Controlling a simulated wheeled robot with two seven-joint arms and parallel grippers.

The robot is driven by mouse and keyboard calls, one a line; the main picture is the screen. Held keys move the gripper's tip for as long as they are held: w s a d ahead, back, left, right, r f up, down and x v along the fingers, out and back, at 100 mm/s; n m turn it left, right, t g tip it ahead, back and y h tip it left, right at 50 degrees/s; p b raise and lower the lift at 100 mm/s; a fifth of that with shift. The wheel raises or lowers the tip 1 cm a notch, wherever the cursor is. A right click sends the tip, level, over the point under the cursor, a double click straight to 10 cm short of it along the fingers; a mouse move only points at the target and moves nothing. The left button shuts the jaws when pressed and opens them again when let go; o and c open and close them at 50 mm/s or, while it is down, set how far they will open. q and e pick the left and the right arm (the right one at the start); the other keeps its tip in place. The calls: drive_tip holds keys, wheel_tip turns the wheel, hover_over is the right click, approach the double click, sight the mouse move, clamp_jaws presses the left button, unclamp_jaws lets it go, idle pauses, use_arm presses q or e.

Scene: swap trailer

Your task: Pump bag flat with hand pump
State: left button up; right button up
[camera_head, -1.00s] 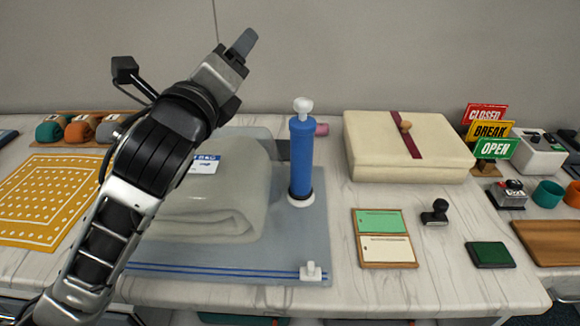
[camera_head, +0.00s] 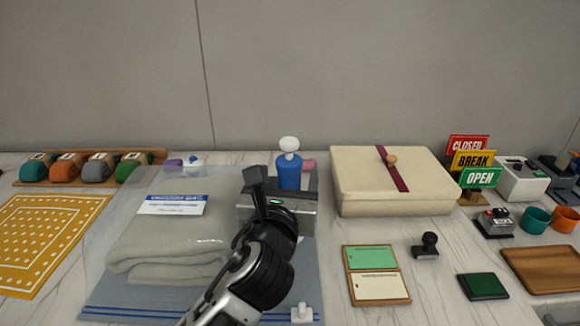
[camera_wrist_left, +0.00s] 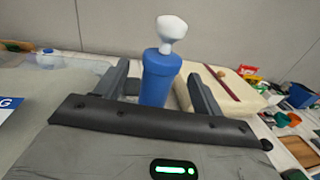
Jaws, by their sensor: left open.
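The clear bag (camera_head: 110,290) lies flat on the table with a folded grey blanket (camera_head: 165,250) inside, which looks thick. A white and blue label (camera_head: 172,205) is on it. The blue hand pump (camera_head: 289,172) stands upright at the bag's right side, with its white knob (camera_head: 288,145) on top. It also shows in the left wrist view (camera_wrist_left: 160,80). My left gripper (camera_head: 285,187) is open, with one finger on each side of the pump's blue barrel; contact cannot be told. It hides the pump's lower part. My right gripper is not in view.
A cream box (camera_head: 352,180) with a dark red strap stands close to the pump's right. A card holder (camera_head: 376,274), a black stamp (camera_head: 427,246) and a green pad (camera_head: 483,286) lie in front of it. A yellow cloth (camera_head: 45,235) lies left.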

use_arm(q)
drive_tip(key=shift+w+d, duration=0.15)
drive_tip(key=shift+w, duration=0.95)
drive_tip(key=shift+w+d, duration=0.15)
drive_tip(key=shift+w, duration=0.95)
